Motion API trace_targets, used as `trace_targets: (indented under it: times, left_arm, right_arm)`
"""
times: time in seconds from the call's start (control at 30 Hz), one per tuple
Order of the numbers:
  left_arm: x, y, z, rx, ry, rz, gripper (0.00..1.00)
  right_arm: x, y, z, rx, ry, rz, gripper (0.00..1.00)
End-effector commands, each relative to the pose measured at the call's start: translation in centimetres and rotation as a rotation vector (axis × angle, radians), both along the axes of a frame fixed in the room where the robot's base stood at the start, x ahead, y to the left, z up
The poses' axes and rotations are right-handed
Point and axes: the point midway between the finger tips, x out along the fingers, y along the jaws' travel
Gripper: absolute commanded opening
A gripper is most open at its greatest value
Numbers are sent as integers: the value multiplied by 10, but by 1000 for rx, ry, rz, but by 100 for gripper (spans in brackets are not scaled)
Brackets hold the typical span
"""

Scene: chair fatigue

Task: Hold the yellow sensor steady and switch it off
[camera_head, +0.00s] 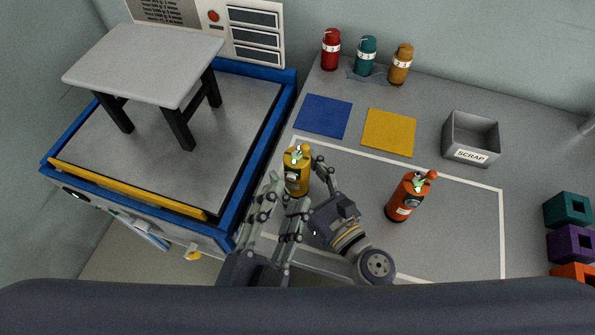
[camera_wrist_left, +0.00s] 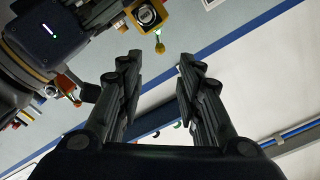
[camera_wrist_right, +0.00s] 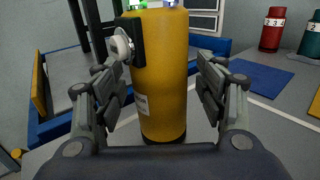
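The yellow sensor (camera_head: 297,170) stands upright on the worktable, near its left edge. Its top has small pale green parts. In the right wrist view the sensor (camera_wrist_right: 163,95) stands between the fingers of my right gripper (camera_wrist_right: 164,75), with a visible gap on the right. A round pale dial on a dark bracket (camera_wrist_right: 122,45) sits on its side. My left gripper (camera_head: 287,191) is open and empty, pointing up close to the sensor's left and near side. The left wrist view shows part of the sensor (camera_wrist_left: 151,14) beyond the open left fingers.
An orange bottle-like device (camera_head: 408,197) stands to the right. Blue (camera_head: 323,116) and yellow (camera_head: 389,132) squares lie behind. A scrap box (camera_head: 471,138) and red, teal and ochre bottles (camera_head: 366,56) stand farther back. A stool (camera_head: 145,65) is on the blue-edged platform at left.

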Motion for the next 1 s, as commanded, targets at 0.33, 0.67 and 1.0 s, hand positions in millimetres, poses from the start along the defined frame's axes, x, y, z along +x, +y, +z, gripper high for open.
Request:
trace_targets:
  times: [0.33,0.67,1.0]
  left_arm:
    - [0,0,0,-1,0,-1,20]
    - [25,-35,29,-154,-99,-118,0]
    - [54,-104,87,-387,-214,-426,0]
  right_arm:
    - [0,0,0,0,0,0,14]
    - [0,0,0,0,0,0,14]
    - [0,0,0,0,0,0,14]
